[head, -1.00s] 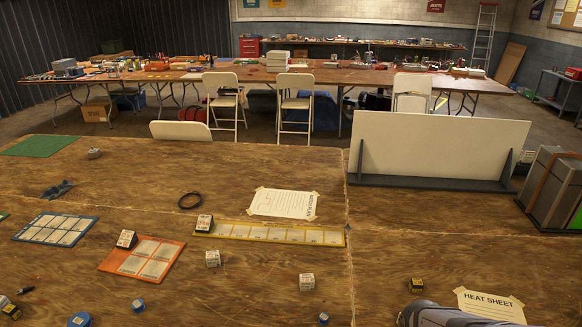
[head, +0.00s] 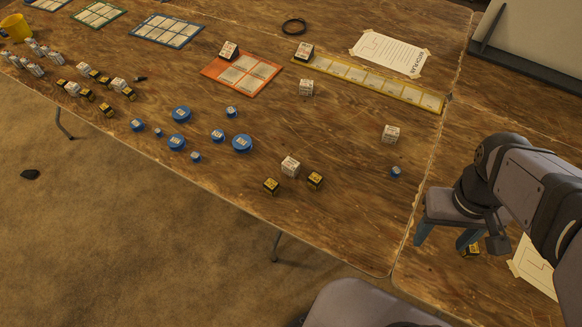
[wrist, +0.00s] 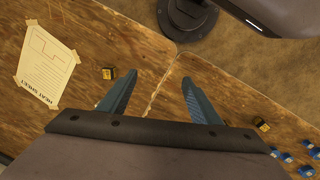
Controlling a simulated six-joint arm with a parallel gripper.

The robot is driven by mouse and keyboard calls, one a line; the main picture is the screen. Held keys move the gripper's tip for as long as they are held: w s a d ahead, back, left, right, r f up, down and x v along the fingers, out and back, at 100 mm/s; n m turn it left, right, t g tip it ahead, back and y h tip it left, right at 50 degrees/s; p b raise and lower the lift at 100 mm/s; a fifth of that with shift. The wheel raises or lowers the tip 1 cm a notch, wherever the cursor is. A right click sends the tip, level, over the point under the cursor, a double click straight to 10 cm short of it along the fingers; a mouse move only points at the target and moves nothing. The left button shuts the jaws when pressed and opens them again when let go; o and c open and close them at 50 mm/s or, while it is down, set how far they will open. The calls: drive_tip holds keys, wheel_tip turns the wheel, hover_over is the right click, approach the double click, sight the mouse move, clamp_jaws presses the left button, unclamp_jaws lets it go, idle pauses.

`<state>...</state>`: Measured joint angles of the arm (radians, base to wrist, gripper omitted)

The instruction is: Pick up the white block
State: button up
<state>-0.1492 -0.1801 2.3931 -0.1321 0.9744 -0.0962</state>
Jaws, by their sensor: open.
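Three white blocks with printed faces stand apart on the brown wooden table (head: 345,190) in the head view. One is near the yellow strip (head: 306,87), one is at the right near the table seam (head: 391,133), and one is near the front edge (head: 290,166). My gripper (head: 443,241) is open and empty at the right, in front of the right-hand white block and apart from it. Its two blue-grey fingers (wrist: 158,80) show spread in the wrist view, with bare table and the seam between them. No white block is seen in the wrist view.
Two black-and-yellow blocks (head: 293,185) sit by the front white block. Several blue discs (head: 181,113) lie to the left. Another black-and-yellow block (head: 472,250) is beside my gripper, near a taped sheet (head: 535,262). An orange card (head: 242,73) lies behind.

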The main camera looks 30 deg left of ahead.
drive_tip(key=w+a+f+n+t+h+b, duration=0.1)
drive_tip(key=w+a+n+t+h+b, duration=0.15)
drive_tip(key=w+a+n, duration=0.5)
drive_tip(key=r+n+t+y+b, duration=0.15)
drive_tip(key=n+t+b, duration=0.25)
drive_tip(key=n+t, duration=1.3)
hover_over(287, 169)
drive_tip(key=s, duration=0.5)
drive_tip(key=n+g, duration=0.6)
drive_tip(key=shift+n+y, duration=0.25)
drive_tip(key=shift+y, duration=0.15)
wheel_tip(287, 169, down, 17)
drive_tip(key=shift+a+f, duration=0.15)
drive_tip(key=shift+f, duration=0.65)
drive_tip(key=shift+p+x, duration=1.25)
drive_tip(key=shift+x, duration=2.4)
drive_tip(key=shift+a, duration=0.1)
drive_tip(key=c, duration=1.1)
